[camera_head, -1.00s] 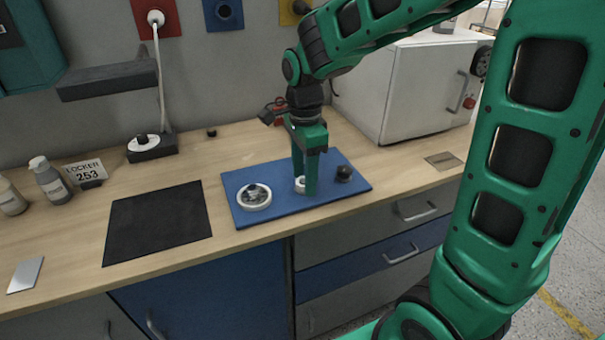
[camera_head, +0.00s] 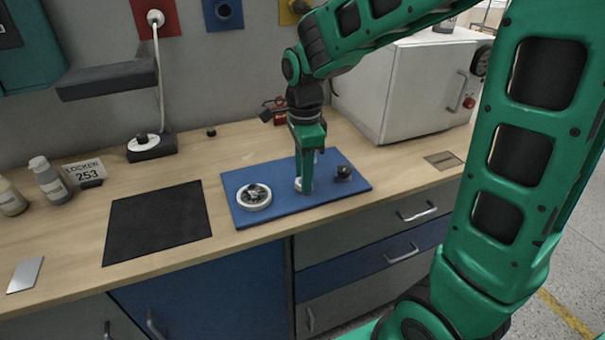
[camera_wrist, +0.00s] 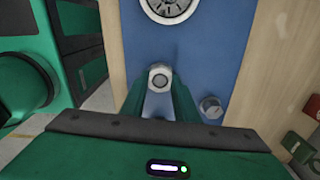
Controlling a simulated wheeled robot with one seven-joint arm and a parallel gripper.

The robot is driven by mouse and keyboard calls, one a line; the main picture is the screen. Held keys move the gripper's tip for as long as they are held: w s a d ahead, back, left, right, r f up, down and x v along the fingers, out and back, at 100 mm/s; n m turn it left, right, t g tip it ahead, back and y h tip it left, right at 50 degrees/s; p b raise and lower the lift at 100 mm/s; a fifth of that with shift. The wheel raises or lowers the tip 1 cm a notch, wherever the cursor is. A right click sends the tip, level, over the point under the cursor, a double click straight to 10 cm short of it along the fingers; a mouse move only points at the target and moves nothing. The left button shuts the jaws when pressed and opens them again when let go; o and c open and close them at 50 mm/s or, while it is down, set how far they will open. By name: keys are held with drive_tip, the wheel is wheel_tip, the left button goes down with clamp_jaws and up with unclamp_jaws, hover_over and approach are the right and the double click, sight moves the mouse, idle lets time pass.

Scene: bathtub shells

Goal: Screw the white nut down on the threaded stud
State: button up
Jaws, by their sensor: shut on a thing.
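The white nut (camera_wrist: 160,78) is between my fingertips in the wrist view, with a round grey stud end showing at its centre. In the head view only a sliver of the white nut (camera_head: 298,184) shows beside my finger. My gripper (camera_head: 304,188) points straight down at the blue mat (camera_head: 265,218) and is shut on the nut. The fingers hide most of the nut and the stud; how far down the thread the nut sits cannot be told.
A white ring-shaped part (camera_head: 254,197) lies left of my gripper on the mat, and a dark knob (camera_head: 343,173) stands to the right. A black mat (camera_head: 157,222) lies further left. A white cabinet (camera_head: 415,90) stands at the back right.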

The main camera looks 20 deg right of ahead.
drive_tip(key=m, duration=0.5)
drive_tip(key=shift+m, duration=0.3)
drive_tip(key=m, duration=0.6)
drive_tip(key=o, duration=1.2)
drive_tip(key=shift+c, duration=0.8)
drive_tip(key=n, duration=1.3)
